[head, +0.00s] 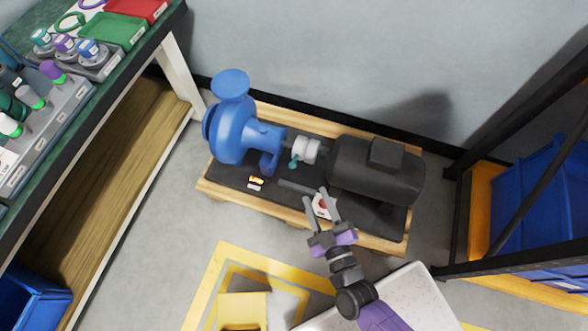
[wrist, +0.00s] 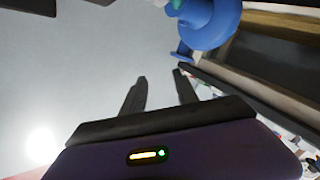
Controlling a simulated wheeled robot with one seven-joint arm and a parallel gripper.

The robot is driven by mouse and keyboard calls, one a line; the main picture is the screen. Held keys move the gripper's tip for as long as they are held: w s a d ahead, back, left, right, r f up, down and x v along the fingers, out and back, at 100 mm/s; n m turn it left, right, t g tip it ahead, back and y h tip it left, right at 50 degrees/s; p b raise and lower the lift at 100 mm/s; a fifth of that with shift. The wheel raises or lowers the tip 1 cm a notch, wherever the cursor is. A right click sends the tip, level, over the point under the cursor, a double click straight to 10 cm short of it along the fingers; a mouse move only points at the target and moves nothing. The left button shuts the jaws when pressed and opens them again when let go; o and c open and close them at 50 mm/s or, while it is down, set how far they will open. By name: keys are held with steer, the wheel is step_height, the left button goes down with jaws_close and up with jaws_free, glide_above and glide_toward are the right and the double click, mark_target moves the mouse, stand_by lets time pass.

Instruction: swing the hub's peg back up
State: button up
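The white coupling hub (head: 306,149) sits on the shaft between the blue pump (head: 238,132) and the black motor (head: 375,170). Its teal peg (head: 294,160) sticks out low on the pump side, pointing down toward the mat. My gripper (head: 315,194) is open and empty, with its two fingers apart. It is over the front of the skid, below and a little right of the peg, not touching it. In the wrist view my open fingers (wrist: 160,76) show nothing between them. The pump (wrist: 208,22) and a teal bit, likely the peg (wrist: 176,4), show at the top edge.
The wooden skid (head: 240,198) carries a dark mat. A grey bar (head: 297,187), a red-and-white card (head: 323,206) and a small yellow-black item (head: 256,181) lie on it. A green workbench (head: 113,70) is left; a rack with blue bins (head: 545,225) is right.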

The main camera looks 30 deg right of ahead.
mark_target(294, 162)
steer(key=w+f+n+h+b, duration=0.2)
steer(key=w+f+b, duration=0.6)
steer(key=w+f, duration=0.45)
steer(key=w+d+b, duration=0.1)
steer(key=w, duration=0.1)
steer(key=w+d+f+b, duration=0.1)
steer(key=w, duration=0.3)
steer(key=shift+w+d+f+b, duration=0.3)
steer(key=shift+d+f+b, duration=0.1)
jaws_close()
stand_by(0.5)
